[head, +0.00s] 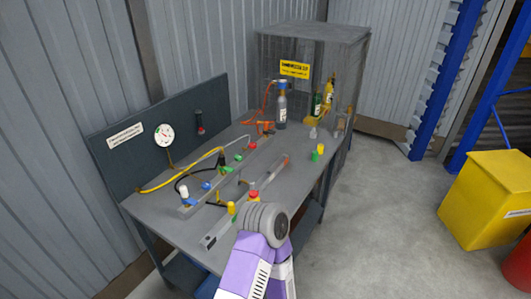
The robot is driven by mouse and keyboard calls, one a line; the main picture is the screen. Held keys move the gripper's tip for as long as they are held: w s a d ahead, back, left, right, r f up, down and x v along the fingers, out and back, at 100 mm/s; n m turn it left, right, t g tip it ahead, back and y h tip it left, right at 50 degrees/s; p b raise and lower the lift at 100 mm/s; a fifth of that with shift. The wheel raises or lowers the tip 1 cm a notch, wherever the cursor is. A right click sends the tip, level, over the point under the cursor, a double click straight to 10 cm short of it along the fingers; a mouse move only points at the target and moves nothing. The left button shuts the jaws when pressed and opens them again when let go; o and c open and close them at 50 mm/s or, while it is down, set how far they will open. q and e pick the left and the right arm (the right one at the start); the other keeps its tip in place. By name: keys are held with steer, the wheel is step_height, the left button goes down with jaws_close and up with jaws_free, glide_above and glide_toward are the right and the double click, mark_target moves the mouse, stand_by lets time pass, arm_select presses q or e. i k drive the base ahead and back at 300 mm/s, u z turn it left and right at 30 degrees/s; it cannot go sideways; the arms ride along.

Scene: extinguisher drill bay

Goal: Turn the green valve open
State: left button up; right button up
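A grey rail (215,188) on the workbench carries a row of small coloured valve handles. Two are green: one (226,169) near the middle of the row and one (239,157) just farther back. Blue handles (206,185) are nearer the front and a red one (251,146) is farther back. The handles are too small for me to tell how far they are turned. One of my arms, purple with a grey round joint, rises from the bottom and covers part of the bench's front edge. Neither gripper can be made out.
A second rail (222,236) with red and yellow parts lies nearer. A yellow hose (170,182) and black hose cross the bench (165,215). A mesh cage (345,60) with bottles stands behind. A yellow bin (480,195) is at right; floor between is clear.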

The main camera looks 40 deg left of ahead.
mark_target(237, 157)
steer(key=i, duration=2.95)
steer(key=u, duration=3.9)
